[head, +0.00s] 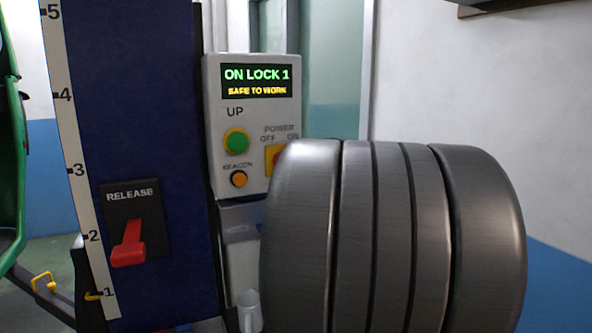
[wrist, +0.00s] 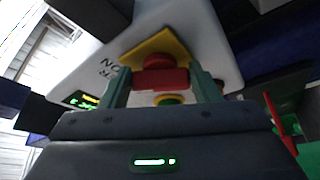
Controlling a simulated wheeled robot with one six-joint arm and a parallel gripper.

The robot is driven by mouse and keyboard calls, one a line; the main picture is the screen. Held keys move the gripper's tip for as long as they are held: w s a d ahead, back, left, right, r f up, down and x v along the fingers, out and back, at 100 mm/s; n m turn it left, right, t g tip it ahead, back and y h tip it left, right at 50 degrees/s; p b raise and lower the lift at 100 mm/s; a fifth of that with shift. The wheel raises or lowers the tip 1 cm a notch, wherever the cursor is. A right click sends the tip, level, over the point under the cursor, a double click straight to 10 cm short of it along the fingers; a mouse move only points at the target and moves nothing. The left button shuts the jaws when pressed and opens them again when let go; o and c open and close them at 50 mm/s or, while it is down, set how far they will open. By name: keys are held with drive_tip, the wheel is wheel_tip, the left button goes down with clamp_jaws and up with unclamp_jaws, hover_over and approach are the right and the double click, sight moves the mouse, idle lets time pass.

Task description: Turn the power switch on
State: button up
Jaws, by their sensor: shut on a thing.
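The power switch is a red knob (wrist: 161,79) on a yellow plate (wrist: 152,46), set in the grey control box (head: 212,120). My gripper (wrist: 160,84) is at the switch, shut on the red knob, with one finger on each side of it. In the wrist view the knob's red bar lies across between the fingers. In the head view only a sliver of the yellow plate and red knob shows, under the POWER OFF/ON lettering. My dark arm hides the rest and my gripper there.
The box has a lit display (head: 257,81) reading "ON LOCK 1, SAFE TO WORK", a green UP button (head: 236,141) and an orange BEACON button (head: 238,179). A red release lever (head: 129,243) sits on the blue column (head: 135,110). A white mug (head: 249,312) is below.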

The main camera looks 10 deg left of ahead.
drive_tip(key=shift+f+m+t, duration=0.15)
drive_tip(key=shift+m+t, duration=0.15)
drive_tip(key=shift+m, duration=0.8)
drive_tip(key=o, duration=1)
drive_tip(key=shift+s+d, duration=0.1)
drive_tip(key=b+v, duration=0.2)
drive_tip(key=v, duration=1.1)
drive_tip(key=shift+s+d+f, duration=0.15)
drive_tip(key=shift+s+f, duration=0.05)
drive_tip(key=shift+p+x, duration=0.75)
drive_tip(key=shift+x, duration=6.15)
